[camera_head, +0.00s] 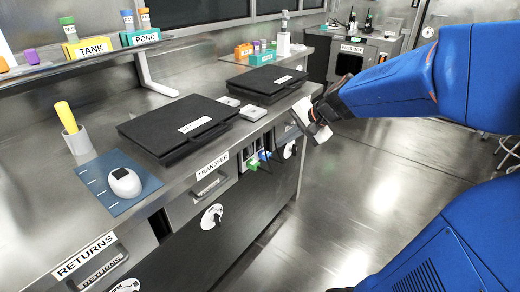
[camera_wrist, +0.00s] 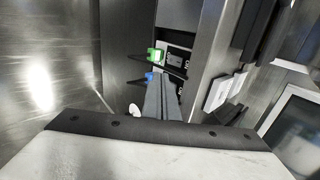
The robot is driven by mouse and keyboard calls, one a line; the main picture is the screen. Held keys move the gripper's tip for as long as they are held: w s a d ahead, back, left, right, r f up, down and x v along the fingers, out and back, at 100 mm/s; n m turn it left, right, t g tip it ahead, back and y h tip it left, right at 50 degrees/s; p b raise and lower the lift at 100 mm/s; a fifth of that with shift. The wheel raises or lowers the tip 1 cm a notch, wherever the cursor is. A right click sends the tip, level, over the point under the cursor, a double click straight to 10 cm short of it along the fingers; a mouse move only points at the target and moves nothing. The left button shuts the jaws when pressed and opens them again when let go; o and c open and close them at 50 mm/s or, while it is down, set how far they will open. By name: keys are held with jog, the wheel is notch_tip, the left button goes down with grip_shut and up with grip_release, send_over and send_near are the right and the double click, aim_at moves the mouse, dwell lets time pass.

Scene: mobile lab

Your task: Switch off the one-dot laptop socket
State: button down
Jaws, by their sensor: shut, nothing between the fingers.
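A green plug (camera_head: 251,164) and a blue plug (camera_head: 264,155) sit in a dark recess under the bench front. In the wrist view the green plug (camera_wrist: 154,55) and the blue plug (camera_wrist: 150,76) stand at dark socket panels (camera_wrist: 180,66) with small white marks. I cannot tell which socket has one dot, or how its switch stands. My gripper (camera_wrist: 159,82) is shut and empty, its tips pointing into the recess close to the blue plug in the picture; contact cannot be told. In the head view its white body (camera_head: 312,122) is in front of the bench.
Two black closed laptops (camera_head: 178,127) (camera_head: 265,83) lie on the steel bench (camera_head: 60,185), with small white boxes (camera_head: 252,112) beside them. A blue mat (camera_head: 100,172) and yellow-handled tool (camera_head: 66,118) are at left. Bench drawers (camera_head: 211,187) face open floor (camera_head: 365,190).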

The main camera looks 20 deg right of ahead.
aim_at(251, 150)
jog(key=shift+w+a+r+x, duration=0.2)
jog(key=shift+w+r+x, duration=0.1)
jog(key=shift+x, duration=1.9)
jog(key=shift+w+a+r+x, duration=0.2)
jog(key=shift+r+x, duration=0.05)
jog(key=shift+x, duration=1.95)
jog(key=shift+w+a+r+x, duration=0.15)
jog(key=shift+w+r+x, duration=0.15)
jog(key=shift+x, duration=1.9)
jog(key=shift+w+a+f, duration=0.1)
jog(key=shift+r, duration=0.85)
